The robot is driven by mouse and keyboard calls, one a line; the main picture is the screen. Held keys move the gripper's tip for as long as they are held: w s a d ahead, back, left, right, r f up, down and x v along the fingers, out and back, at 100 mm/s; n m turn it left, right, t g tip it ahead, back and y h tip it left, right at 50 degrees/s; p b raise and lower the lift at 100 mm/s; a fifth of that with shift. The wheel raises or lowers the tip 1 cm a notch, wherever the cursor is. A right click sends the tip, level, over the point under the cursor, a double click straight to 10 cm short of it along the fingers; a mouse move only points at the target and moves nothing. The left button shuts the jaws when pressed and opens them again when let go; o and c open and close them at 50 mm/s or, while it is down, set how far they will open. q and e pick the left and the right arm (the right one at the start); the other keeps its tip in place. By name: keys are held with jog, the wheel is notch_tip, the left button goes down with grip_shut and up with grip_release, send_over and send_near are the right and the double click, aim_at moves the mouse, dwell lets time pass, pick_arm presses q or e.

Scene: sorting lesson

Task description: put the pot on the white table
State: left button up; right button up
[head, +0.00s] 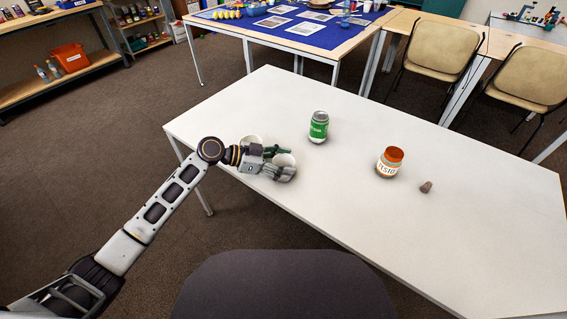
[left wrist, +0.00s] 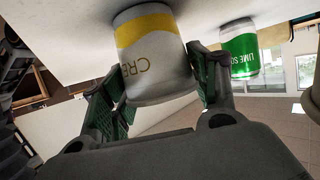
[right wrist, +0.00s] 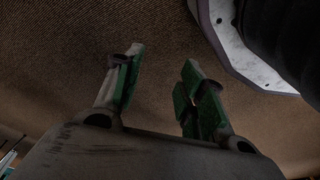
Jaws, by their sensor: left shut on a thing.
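The white table (head: 400,235) is the long one in front of me. A white pot (head: 286,160) is at its near left edge, between the fingers of my left gripper (head: 280,164). In the left wrist view the pot (left wrist: 155,55) shows a yellow band and the letters "CRE". It appears upright, with its base at or close to the tabletop; I cannot tell if it touches. My left gripper is shut on it, a finger on each side. My right gripper (right wrist: 158,88) is open and empty over brown carpet, outside the head view.
A green can (head: 319,127), an orange-lidded jar (head: 390,163) and a small brown lump (head: 426,187) stand farther right. The table's near right part is clear.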

pick_arm(q)
jog(key=o, duration=0.4)
pick_arm(e)
jog(key=shift+w+a+r, duration=0.15)
jog(key=shift+w+r, duration=0.05)
jog(key=shift+r, duration=0.05)
jog(key=shift+s+f, duration=0.2)
jog(key=shift+s, duration=0.05)
pick_arm(q)
jog(key=shift+r, duration=0.15)
jog(key=v, duration=1.2)
jog(key=shift+p, duration=0.35)
pick_arm(e)
jog(key=shift+s+d+f, duration=0.1)
jog(key=shift+d+f, duration=0.1)
jog(key=shift+f, duration=0.25)
jog(key=shift+s+d+f, duration=0.1)
jog(key=shift+d+f, duration=0.1)
jog(key=shift+f, duration=0.25)
jog(key=shift+r, duration=0.1)
